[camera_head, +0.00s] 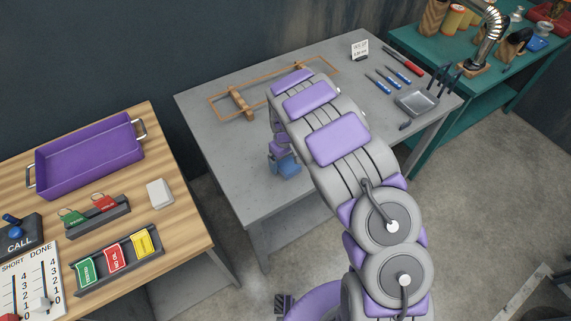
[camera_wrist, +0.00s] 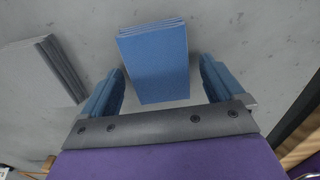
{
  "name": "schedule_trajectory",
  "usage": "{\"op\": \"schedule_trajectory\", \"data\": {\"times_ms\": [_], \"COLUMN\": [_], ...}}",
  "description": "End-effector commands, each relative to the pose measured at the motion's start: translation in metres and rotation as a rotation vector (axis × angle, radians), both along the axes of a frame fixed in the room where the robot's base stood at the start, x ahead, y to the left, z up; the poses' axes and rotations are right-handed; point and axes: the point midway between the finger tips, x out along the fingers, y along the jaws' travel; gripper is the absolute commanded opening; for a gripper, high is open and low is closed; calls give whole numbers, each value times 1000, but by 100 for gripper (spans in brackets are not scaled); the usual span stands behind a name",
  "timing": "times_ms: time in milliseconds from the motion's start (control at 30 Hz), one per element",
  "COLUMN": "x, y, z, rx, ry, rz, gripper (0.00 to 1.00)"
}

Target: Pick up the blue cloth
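The blue cloth (camera_wrist: 153,68) is a folded, layered block lying on the grey surface in the wrist view. Its near end lies between the two blue finger pads of my gripper (camera_wrist: 161,66), with a visible gap on each side. Its far end reaches past the fingertips. My gripper is open and holds nothing. In the head view my gripper (camera_head: 285,164) is low at the front edge of the grey table, partly behind my arm. I cannot tell there whether any of the blue is the cloth.
A folded grey cloth-like stack (camera_wrist: 35,68) lies left of the blue cloth. The grey table (camera_head: 222,140) also holds a wooden frame (camera_head: 238,100), blue-handled tools (camera_head: 378,84) and a small grey tray (camera_head: 416,103). A purple bin (camera_head: 90,158) stands on the wooden table (camera_head: 185,215).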

Motion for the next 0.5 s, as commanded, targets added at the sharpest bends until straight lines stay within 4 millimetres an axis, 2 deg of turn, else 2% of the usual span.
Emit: {"op": "schedule_trajectory", "data": {"times_ms": [67, 500], "x": [0, 0], "y": [0, 0], "z": [0, 0], "rx": [0, 0], "ry": [0, 0], "rz": [0, 0], "gripper": [87, 44]}}
